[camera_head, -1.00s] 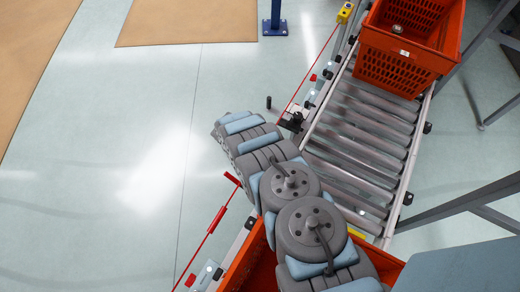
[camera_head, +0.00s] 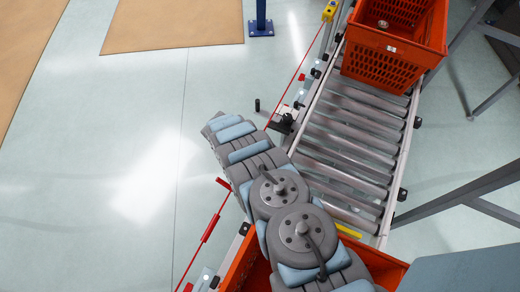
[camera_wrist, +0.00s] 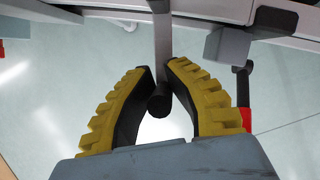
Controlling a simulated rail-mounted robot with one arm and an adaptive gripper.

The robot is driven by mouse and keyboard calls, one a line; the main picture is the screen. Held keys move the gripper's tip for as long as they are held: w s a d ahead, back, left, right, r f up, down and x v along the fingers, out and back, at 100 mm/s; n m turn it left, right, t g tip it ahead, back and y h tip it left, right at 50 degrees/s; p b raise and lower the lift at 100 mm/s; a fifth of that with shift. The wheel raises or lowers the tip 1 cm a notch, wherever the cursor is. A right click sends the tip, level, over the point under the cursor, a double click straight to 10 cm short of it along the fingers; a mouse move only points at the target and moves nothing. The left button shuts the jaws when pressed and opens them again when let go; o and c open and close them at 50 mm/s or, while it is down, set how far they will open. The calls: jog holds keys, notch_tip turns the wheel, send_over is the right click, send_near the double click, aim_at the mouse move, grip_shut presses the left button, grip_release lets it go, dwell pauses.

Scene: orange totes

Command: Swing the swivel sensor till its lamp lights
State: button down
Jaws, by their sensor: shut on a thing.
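In the wrist view my gripper (camera_wrist: 161,66) has its yellow-backed black fingers closed around a thin grey bar (camera_wrist: 162,35) with a dark round end (camera_wrist: 159,101). This bar looks like the arm of the swivel sensor. It runs up to the pale rail at the top of the view. In the head view my arm's end points toward the conveyor's left side, and my fingers are hidden beneath it. A black bracketed device (camera_head: 283,123) sits on the left rail there; I cannot tell whether it belongs to the sensor. I cannot make out a lit sensor lamp.
An orange tote (camera_head: 375,72) holding a small round item stands on the roller conveyor (camera_head: 350,140). Another orange tote (camera_head: 388,266) lies below my arm. A red cord (camera_head: 208,229) runs along the left side. Grey supports (camera_head: 450,198) stand right.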

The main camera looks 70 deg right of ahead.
jog(key=shift+d+f+m, duration=0.2)
jog(key=shift+d+m, duration=0.15)
jog(key=shift+m, duration=0.05)
jog(key=shift+d+r+m+y+b, duration=0.15)
jog(key=shift+d+m+y+b, duration=0.25)
jog(key=shift+m+b, duration=0.35)
jog(key=c, duration=1)
grip_release()
jog(key=shift+w, duration=0.1)
jog(key=shift+r, duration=0.15)
jog(key=shift+v, duration=5.9)
